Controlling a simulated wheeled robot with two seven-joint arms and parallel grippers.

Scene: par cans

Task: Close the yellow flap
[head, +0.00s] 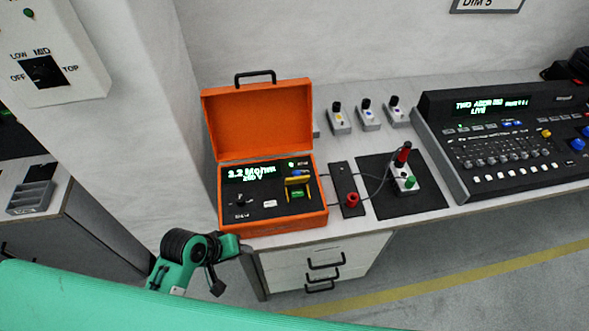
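The yellow flap (297,181) is small and sits on the right side of the panel of the orange case (262,228). It appears raised, with a green part (298,194) showing just below it. Its exact angle is too small to tell. A green and black end of my arm (200,262) shows at the lower left, in front of the case's near left corner and apart from the flap. I cannot make out clear fingertips on it. My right gripper is not in view.
The case lid (258,122) stands open at the back. Right of the case are a black strip with a red knob (352,199), a dark mat (420,203) with a cabled red and green connector block, and a mixing console (500,160). Small switch boxes (368,120) stand behind. A pillar (150,120) rises at left.

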